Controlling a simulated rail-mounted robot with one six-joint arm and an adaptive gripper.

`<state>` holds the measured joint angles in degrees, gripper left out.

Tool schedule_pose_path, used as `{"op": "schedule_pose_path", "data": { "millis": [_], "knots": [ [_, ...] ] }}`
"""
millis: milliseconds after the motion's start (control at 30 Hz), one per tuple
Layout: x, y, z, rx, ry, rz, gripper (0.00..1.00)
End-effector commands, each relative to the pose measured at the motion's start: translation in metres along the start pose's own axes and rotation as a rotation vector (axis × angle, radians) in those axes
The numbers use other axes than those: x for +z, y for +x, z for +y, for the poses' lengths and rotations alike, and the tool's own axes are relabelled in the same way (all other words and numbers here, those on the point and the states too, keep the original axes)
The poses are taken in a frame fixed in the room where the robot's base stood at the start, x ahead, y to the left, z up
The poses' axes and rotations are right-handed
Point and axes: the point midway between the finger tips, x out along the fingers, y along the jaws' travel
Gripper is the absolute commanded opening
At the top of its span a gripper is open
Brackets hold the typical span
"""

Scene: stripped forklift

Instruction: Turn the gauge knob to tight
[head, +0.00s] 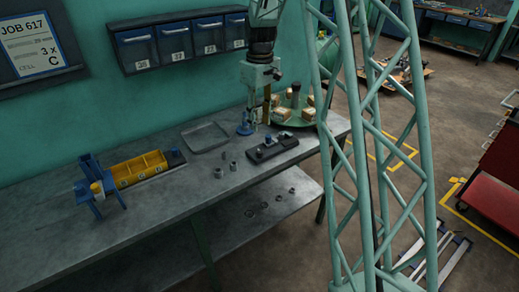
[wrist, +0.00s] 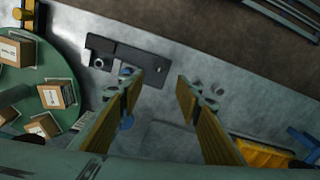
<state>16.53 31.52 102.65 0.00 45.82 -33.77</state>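A dark gauge block (head: 274,149) lies on the grey workbench, with a small blue part (head: 268,139) on it that may be the knob. In the wrist view the block (wrist: 145,62) is at upper left, with a pale ring (wrist: 98,62) and the blue part (wrist: 126,71) beside my left finger. No tight marking is readable. My gripper (head: 259,118) points down over the bench, behind the block. In the wrist view my gripper (wrist: 158,85) is open, with nothing between its yellow-padded fingers. A blue round-based item (head: 245,127) stands near it.
A green round tray (head: 293,122) with several small boxes is close on the right. A shallow metal tray (head: 205,137), loose nuts (head: 226,166) and a yellow bin (head: 141,168) are to the left. Blue wall bins (head: 186,39) hang behind.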

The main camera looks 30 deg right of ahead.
Motion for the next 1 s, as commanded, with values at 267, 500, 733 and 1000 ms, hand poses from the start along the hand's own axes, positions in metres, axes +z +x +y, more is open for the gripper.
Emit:
{"op": "schedule_pose_path", "data": {
  "millis": [267,500,733,1000],
  "knots": [
    [0.0,0.01,0.0,-0.001,0.0,-0.001,0.32],
    [0.001,0.033,-0.001,-0.001,0.0,-0.002,0.32],
    [0.001,0.063,-0.001,-0.001,0.0,-0.002,0.32],
    [0.0,0.098,-0.001,-0.001,0.0,-0.001,0.32]
  ]
}}
